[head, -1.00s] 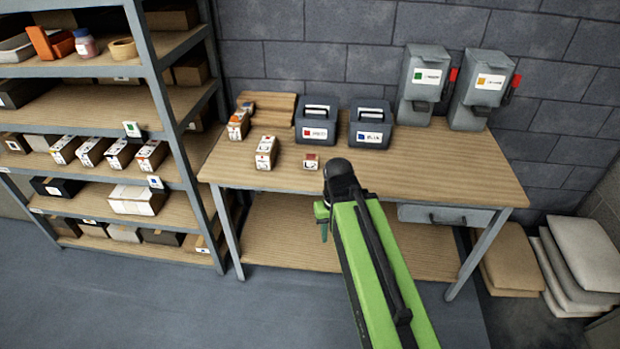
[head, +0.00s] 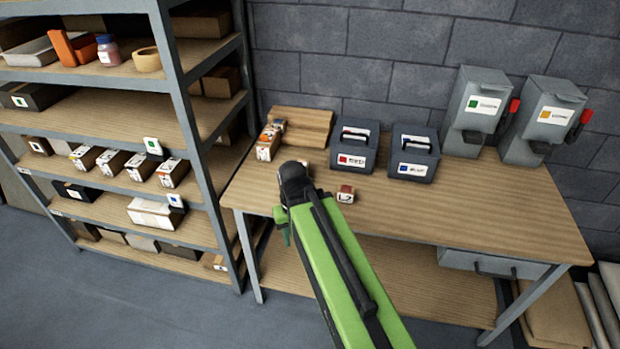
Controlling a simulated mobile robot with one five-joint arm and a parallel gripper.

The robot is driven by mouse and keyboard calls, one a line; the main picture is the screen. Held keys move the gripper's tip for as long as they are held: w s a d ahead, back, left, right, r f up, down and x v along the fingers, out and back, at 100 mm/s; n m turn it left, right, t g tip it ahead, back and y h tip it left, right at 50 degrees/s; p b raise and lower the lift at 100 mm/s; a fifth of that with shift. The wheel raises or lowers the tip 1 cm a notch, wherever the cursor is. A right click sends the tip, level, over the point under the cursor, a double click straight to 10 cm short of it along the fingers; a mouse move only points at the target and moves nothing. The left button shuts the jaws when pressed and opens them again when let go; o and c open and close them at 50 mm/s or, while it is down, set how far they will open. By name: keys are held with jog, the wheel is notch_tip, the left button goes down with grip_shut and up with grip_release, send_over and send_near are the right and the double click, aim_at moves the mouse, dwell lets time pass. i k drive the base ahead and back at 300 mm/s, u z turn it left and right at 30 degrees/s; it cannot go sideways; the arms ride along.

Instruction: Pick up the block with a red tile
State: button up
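A small block (head: 345,194) with a reddish top and a white label lies on the wooden workbench, just right of my arm's end. I take it for the block with a red tile, but the tile is too small to tell surely. Another box (head: 306,169) on the bench is mostly hidden behind my arm's dark joint. My gripper (head: 282,226) shows only as a small green part hanging below that joint, near the bench's front edge. Its fingers cannot be made out, and I see nothing held in it.
A loaded shelf unit (head: 185,105) stands close on the left. The bench's right front is clear.

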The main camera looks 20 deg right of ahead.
aim_at(346, 194)
jog(key=u, duration=0.55)
jog(key=i, duration=0.85)
jog(key=u, duration=0.2)
